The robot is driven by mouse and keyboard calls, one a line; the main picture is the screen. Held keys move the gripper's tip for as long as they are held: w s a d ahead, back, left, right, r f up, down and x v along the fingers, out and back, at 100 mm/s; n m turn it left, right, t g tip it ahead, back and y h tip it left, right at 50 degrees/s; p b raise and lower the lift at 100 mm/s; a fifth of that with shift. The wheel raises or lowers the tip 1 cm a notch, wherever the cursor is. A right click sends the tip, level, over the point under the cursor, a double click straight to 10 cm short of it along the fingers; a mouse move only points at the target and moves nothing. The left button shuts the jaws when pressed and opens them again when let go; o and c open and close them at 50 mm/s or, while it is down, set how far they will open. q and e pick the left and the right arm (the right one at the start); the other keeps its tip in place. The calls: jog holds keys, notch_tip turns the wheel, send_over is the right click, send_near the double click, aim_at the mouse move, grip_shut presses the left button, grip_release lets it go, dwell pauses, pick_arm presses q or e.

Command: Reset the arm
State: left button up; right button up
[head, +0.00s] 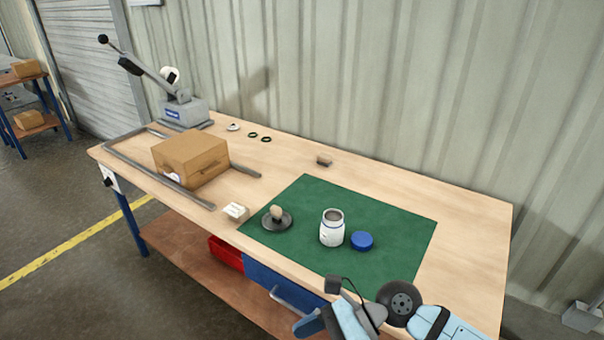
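One of my arms, light blue and dark grey, shows folded at the bottom right in front of the table edge; it seems to be my right one. Its gripper fingers cannot be made out. My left gripper is not in view. A grey lever press (184,109) stands at the table's far left corner. Its long lever (146,69) slants up to the left and ends in a black knob (103,39). No gripper is near it.
A green mat (385,222) holds a white jar (332,229), a blue lid (362,241) and a dark dish (277,221) with a tan piece. A cardboard box (190,158) sits within a grey rail frame (186,194). The table's right end is clear.

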notch_tip(320, 180, up, 4)
jog(key=w+m+t+y, duration=0.3)
jog(key=m+t+y, duration=0.65)
jog(key=m, duration=0.85)
jog(key=w+d+f+m+t+h, duration=0.2)
jog(key=d+f+m+t+h, duration=0.35)
jog(key=m+t+h, duration=0.75)
jog(key=s+d+f+m+g+h, duration=0.35)
jog(key=s+d+f+m, duration=0.2)
jog(key=f+m, duration=0.45)
jog(key=s+d+f+m+g+h, duration=0.35)
jog(key=d+f+m, duration=0.35)
jog(key=m, duration=0.4)
pick_arm(q)
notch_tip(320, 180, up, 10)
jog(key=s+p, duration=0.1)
jog(key=p, duration=1.1)
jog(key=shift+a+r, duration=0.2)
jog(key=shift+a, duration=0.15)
pick_arm(e)
notch_tip(320, 180, up, 9)
jog(key=s, duration=0.2)
jog(key=shift+s+m+y, duration=0.2)
jog(key=shift+m+y, duration=0.1)
jog(key=shift+y, duration=0.05)
